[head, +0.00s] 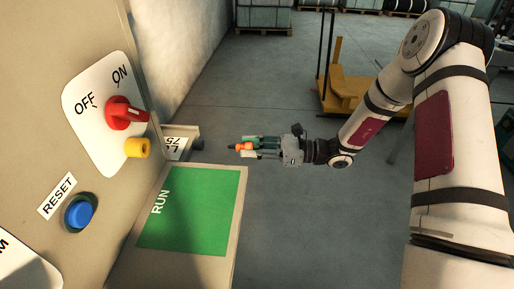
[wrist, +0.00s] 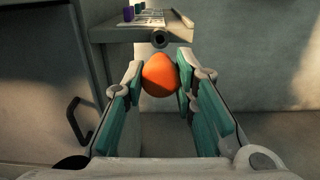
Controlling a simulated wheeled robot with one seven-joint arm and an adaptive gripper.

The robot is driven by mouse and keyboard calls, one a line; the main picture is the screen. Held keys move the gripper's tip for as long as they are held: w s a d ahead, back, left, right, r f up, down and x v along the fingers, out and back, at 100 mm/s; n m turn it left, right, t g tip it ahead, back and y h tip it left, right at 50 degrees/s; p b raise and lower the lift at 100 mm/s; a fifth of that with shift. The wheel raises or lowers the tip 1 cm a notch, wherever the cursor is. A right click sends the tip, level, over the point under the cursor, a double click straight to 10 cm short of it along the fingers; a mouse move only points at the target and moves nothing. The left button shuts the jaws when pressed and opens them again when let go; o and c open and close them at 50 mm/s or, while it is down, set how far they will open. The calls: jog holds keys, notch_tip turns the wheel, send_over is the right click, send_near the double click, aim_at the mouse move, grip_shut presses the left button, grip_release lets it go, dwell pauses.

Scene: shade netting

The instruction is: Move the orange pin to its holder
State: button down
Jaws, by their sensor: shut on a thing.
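The orange pin (head: 243,147) is held between the fingertips of my gripper (head: 250,148), in mid-air right of the control panel. Its dark tip points left. In the wrist view the rounded orange end of the pin (wrist: 160,75) sits between the teal pads of my gripper (wrist: 161,78), which touch it on both sides. A small dark round socket (wrist: 160,39) shows beyond the pin at the edge of a shelf. I take it for the holder but cannot be sure. The pin is apart from it.
The panel has a red switch (head: 122,113), a yellow knob (head: 138,147) and a blue button (head: 79,213). A green RUN plate (head: 190,210) juts out below. A labelled shelf (head: 182,130) is left of the pin. A yellow cart (head: 355,92) stands behind on open floor.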

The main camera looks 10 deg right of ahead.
aim_at(229, 147)
jog(key=shift+w+a, duration=0.2)
jog(key=shift+a, duration=0.8)
jog(key=shift+a, duration=0.15)
jog(key=shift+w+a, duration=0.2)
jog(key=shift+a, duration=0.75)
jog(key=shift+w+a, duration=0.15)
jog(key=shift+a, duration=0.75)
jog(key=shift+w+a, duration=0.25)
jog(key=shift+a, duration=1.05)
jog(key=shift+a, duration=0.3)
jog(key=c, duration=1.2)
grip_release()
jog(key=shift+a, duration=0.1)
jog(key=shift+w, duration=0.1)
